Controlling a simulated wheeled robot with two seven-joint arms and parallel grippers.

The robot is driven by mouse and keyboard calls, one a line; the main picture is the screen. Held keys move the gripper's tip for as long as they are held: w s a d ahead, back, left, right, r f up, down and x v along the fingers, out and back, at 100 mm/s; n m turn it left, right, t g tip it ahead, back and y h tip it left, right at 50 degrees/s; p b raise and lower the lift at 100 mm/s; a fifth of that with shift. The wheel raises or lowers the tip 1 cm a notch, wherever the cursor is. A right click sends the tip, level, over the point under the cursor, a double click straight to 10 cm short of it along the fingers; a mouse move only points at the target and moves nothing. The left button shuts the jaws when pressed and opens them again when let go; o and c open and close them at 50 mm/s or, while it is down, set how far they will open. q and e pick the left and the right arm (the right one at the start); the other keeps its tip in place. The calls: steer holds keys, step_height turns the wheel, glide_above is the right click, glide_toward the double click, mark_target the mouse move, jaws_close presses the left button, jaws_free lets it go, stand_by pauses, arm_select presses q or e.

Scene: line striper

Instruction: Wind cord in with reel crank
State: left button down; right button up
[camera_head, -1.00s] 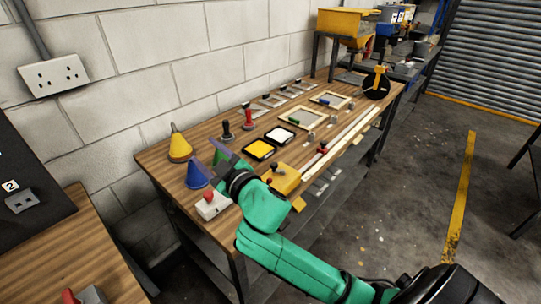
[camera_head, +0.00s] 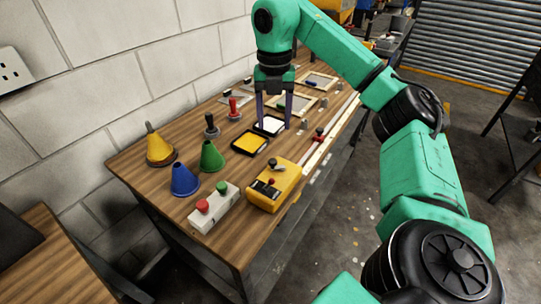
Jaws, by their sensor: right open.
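A yellow box (camera_head: 262,193) stands near the front edge of the wooden bench. My left gripper is out of view.
A white block with red and green buttons (camera_head: 214,207) is left of the box. Blue (camera_head: 184,180), green (camera_head: 211,157) and yellow (camera_head: 160,150) cones stand behind. A pale rail with a red knob (camera_head: 318,136) runs along the front edge.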

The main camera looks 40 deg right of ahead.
mark_target(273, 161)
step_height(273, 161, down, 12)
steer(key=shift+r, duration=0.15)
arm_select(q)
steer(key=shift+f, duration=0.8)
arm_select(e)
steer(key=shift+w+f, duration=0.15)
steer(key=shift+f, duration=0.05)
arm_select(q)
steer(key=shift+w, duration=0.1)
arm_select(e)
jaws_close()
